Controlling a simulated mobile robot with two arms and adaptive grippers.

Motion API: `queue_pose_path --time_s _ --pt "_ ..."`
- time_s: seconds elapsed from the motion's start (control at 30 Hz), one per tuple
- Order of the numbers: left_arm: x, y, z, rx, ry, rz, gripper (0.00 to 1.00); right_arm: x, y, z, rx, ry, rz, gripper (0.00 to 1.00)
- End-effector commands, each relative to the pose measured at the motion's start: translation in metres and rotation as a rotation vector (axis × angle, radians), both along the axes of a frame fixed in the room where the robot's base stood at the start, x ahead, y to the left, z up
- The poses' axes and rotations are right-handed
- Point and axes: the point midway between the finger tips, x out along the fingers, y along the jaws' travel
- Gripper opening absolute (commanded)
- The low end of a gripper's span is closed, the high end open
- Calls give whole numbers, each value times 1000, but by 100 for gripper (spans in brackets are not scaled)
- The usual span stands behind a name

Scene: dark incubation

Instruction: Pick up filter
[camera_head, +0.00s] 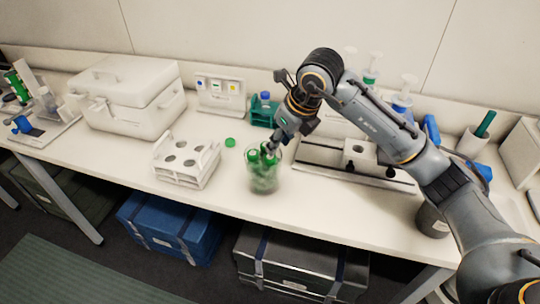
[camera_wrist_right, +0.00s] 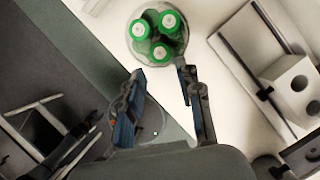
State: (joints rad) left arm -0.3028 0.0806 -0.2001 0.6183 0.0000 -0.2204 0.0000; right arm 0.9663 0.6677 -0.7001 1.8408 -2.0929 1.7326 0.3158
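No part is plainly marked as the filter. A clear beaker (camera_head: 263,184) holds green-capped pieces (camera_head: 266,158) and stands near the bench's front edge. In the right wrist view three green caps with pale round tops (camera_wrist_right: 169,20) fill the beaker (camera_wrist_right: 136,52). My right gripper (camera_head: 270,149) is at the beaker's top; its fingers (camera_wrist_right: 162,72) are apart, with no piece visibly clamped. A faint clear round outline shows between the fingers; I cannot tell what it is. A small green disc (camera_head: 230,142) lies left of the beaker. My left gripper is not in view.
A white rack with round holes (camera_head: 186,163) stands left of the beaker. A teal rack (camera_head: 263,113) is behind, a metal-framed tray (camera_head: 319,164) to the right. A white lidded box (camera_head: 130,100) is farther left. Bare bench lies around the disc.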

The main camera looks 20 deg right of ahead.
Motion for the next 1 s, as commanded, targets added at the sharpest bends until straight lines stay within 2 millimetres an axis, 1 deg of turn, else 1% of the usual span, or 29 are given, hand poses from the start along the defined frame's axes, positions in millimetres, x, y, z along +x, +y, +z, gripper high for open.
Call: queue_pose_path --time_s 0.13,0.23,0.37,0.4,0.5,0.6,0.77,0.8,0.87,0.9,1.0 --pt "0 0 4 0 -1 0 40 3 2 -9 -1 1 1 35" --pt "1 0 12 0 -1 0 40 8 5 -16 1 4 1 35" --pt "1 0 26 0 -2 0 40 17 9 -32 1 5 0 35" --pt "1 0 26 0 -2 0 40 19 10 -39 2 4 2 35" --pt "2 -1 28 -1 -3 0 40 23 11 -49 1 2 1 35" --pt "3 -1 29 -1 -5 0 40 24 12 -54 0 0 1 35" --pt "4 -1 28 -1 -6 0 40 25 12 -55 1 -1 1 35" --pt "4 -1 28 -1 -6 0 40 25 12 -55 1 -1 1 33" --pt "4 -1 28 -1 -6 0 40 25 12 -55 1 -1 1 21" --pt "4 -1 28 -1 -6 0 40 25 12 -55 1 -1 1 19" --pt "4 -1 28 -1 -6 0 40 25 12 -54 1 -1 1 19"
